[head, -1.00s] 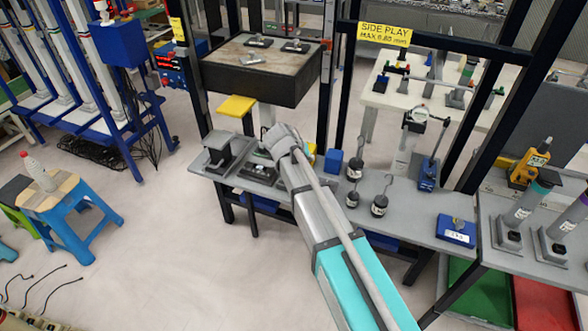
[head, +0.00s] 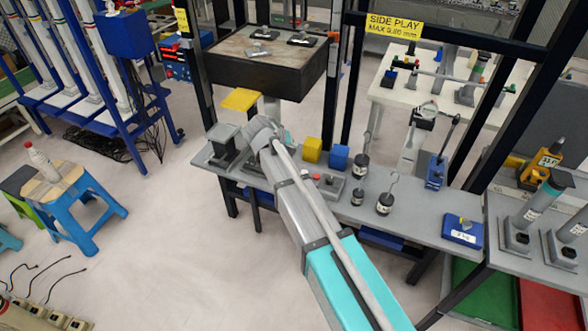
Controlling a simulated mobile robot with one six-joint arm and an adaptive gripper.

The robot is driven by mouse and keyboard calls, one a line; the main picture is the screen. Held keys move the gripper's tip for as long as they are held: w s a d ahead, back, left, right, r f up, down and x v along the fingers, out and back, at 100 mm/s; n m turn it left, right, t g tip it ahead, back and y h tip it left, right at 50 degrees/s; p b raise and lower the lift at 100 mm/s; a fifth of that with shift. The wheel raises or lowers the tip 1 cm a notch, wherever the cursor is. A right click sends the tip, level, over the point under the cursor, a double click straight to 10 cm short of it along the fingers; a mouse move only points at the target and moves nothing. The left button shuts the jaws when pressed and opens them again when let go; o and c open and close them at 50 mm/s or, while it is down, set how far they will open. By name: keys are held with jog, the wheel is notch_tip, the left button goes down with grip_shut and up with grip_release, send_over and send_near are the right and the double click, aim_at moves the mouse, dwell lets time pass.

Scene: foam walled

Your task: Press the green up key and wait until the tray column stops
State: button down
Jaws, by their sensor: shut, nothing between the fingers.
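My gripper (head: 262,133) is over the left part of the grey bench. I see it from behind, shut, with its fingertips mostly hidden by my wrist. I cannot make out the green up key; the bench just below and behind my gripper is covered by my arm. I cannot tell if the gripper touches anything. A small grey box with red buttons (head: 325,184) shows just right of my arm. The dark, thick tray (head: 265,76) stands raised behind the bench, with small metal parts on top. A pale column (head: 271,108) shows partly beneath it.
A yellow block (head: 312,150) and a blue block (head: 338,158) stand right of my gripper. Several hooked weights (head: 359,167) stand farther right. A dark grey fixture (head: 222,145) is close on the left. Dark frame posts rise behind the bench. Open floor lies in front.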

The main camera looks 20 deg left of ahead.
jog(key=shift+f+b, duration=4)
jog(key=shift+f, duration=0.2)
